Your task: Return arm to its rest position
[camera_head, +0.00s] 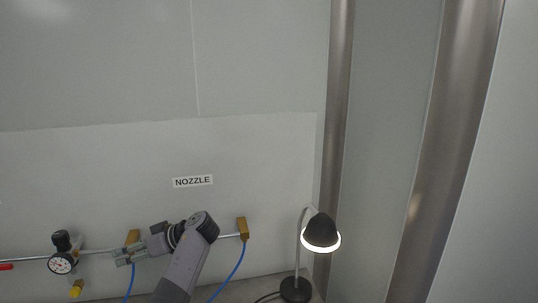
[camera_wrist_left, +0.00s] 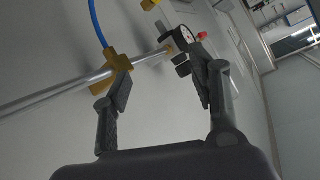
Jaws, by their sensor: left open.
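My left arm comes up from the bottom of the head view, and its gripper (camera_head: 122,257) points left in front of the wall pipe (camera_head: 100,251). In the left wrist view the two fingers of this gripper (camera_wrist_left: 162,88) stand wide apart with nothing between them. The pipe (camera_wrist_left: 62,90) and a brass fitting (camera_wrist_left: 119,62) with a blue hose (camera_wrist_left: 97,22) lie beyond the fingers. I cannot tell from these views whether the gripper touches the pipe. My right gripper is not in view.
A pressure gauge (camera_head: 62,263) sits on the pipe at the left. Another brass fitting (camera_head: 242,228) with a blue hose (camera_head: 232,270) is right of my arm. A lit black lamp (camera_head: 320,229) stands further right. A NOZZLE label (camera_head: 192,181) is on the wall; the wall above is clear.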

